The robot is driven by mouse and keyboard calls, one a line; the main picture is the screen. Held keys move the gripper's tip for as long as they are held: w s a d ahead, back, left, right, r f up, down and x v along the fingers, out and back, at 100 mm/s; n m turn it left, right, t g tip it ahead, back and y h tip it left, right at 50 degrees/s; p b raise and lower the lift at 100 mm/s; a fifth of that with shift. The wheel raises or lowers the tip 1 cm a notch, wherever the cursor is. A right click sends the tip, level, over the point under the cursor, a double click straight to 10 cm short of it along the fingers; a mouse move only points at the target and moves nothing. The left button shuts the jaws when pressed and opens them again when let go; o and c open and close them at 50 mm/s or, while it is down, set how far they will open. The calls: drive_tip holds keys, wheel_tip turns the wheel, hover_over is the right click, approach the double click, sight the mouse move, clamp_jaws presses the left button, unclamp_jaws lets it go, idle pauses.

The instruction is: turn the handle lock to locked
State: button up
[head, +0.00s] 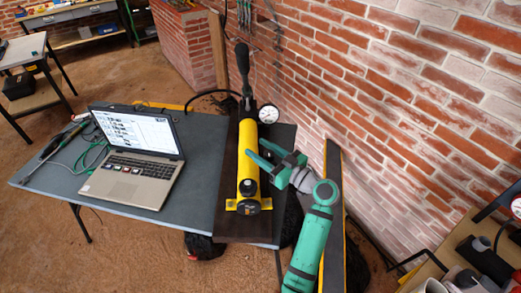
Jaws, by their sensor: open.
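A yellow hand pump (247,150) lies on a dark board (226,165) at the right part of the grey table. Its black handle (243,62) shows at the far end. A small black knob (250,184) shows near its near end. I cannot tell which part is the handle lock, or its setting. A round white pressure gauge (268,114) sits to the right of the pump's far end. My green gripper (256,149) is open, reaching from the right beside or over the pump's yellow body. Contact cannot be told.
An open laptop (132,165) stands on the grey table, with cables and tools (72,140) to its left. A brick wall (400,100) runs close along the right. A cluttered bench (470,270) is at the lower right.

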drive_tip(key=shift+c, duration=0.3)
drive_tip(key=c, duration=1)
drive_tip(key=shift+w+d+m+t+h, duration=0.15)
drive_tip(key=shift+d+m+t+h, duration=0.65)
drive_tip(key=shift+m+h, duration=2.15)
drive_tip(key=shift+w+d+m+t+h, duration=0.2)
drive_tip(key=shift+d+m+t+h, duration=0.5)
drive_tip(key=shift+m+h, duration=2.25)
drive_tip(key=shift+w+d+m+t+h, duration=0.15)
drive_tip(key=shift+d+m+t+h, duration=0.75)
drive_tip(key=shift+h, duration=3.6)
drive_tip(key=shift+a+f+m+h, duration=0.1)
drive_tip(key=shift+a+m+h, duration=0.25)
drive_tip(key=shift+m, duration=0.45)
drive_tip(key=shift+d, duration=0.1)
